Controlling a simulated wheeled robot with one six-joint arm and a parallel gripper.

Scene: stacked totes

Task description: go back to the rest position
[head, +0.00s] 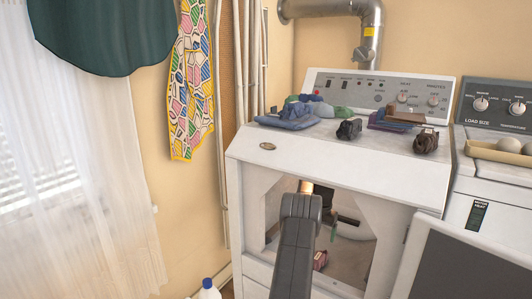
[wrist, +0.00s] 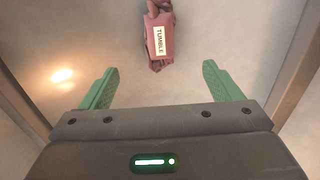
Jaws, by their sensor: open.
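My gripper (wrist: 158,69) is open, its two green fingers spread wide with nothing between them. A dusky red bundle labelled "TUMBLE" (wrist: 160,42) lies on the pale drum surface ahead of the fingertips. It also shows low in the dryer opening in the head view (head: 320,260). The bundle looks apart from both fingers. My forearm hides part of the opening.
The opening's side walls and top edge surround my arm. On the dryer top lie a blue cloth (head: 288,117), a black item (head: 349,129), a dark brown item (head: 426,141) and others. An open white door (head: 425,245) stands at the lower right. A bottle (head: 208,291) is at the bottom.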

